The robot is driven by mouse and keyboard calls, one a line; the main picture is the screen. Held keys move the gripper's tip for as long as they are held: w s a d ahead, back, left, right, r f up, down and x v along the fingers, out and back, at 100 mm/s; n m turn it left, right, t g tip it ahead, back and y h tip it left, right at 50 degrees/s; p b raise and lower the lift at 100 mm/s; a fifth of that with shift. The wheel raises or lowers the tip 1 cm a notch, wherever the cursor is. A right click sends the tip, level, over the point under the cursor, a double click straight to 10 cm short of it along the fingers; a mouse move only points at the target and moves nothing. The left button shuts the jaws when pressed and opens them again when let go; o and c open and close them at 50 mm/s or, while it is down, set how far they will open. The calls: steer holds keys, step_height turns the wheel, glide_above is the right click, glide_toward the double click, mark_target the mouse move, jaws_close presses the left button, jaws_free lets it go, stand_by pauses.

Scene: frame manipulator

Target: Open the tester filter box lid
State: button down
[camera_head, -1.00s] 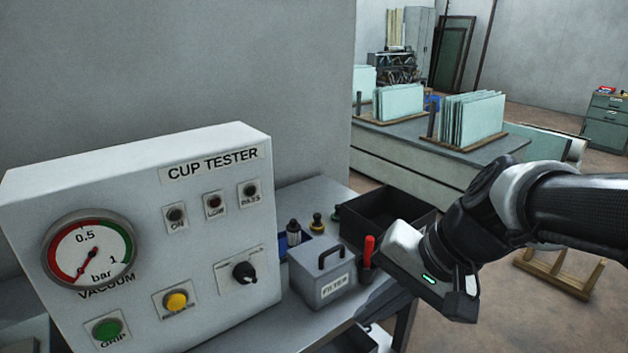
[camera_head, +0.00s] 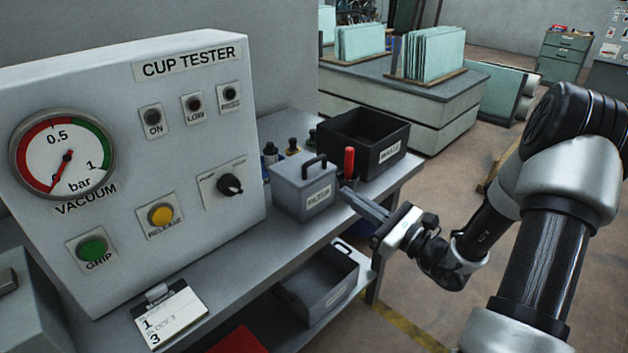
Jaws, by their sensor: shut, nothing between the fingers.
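The filter box (camera_head: 305,198) is a small grey box labelled FILTER, standing on the bench right of the cup tester (camera_head: 140,150). Its lid (camera_head: 303,178) is closed and has a dark arched handle (camera_head: 314,163) on top. My gripper (camera_head: 347,195) is to the right of the box, in front of the bench edge, pointing left toward it. Its fingers are shut and hold nothing. The fingertips look close to the box's right side; I cannot tell whether they touch it.
A red-handled tool (camera_head: 349,162) stands just right of the box, behind my fingers. A black open bin (camera_head: 365,138) and several small fittings (camera_head: 292,147) are behind it. A grey bin (camera_head: 318,285) sits on a lower shelf. A notepad (camera_head: 170,318) lies at the bench front.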

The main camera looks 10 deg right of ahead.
steer(key=w+a+r+m, duration=0.1)
steer(key=w+a, duration=0.3)
steer(key=w, duration=0.4)
steer(key=shift+w+a+r+t+h+b, duration=0.2)
steer(key=shift+a+t+h+b, duration=0.1)
steer(key=shift+t+h+b, duration=0.1)
steer(key=shift+r, duration=0.1)
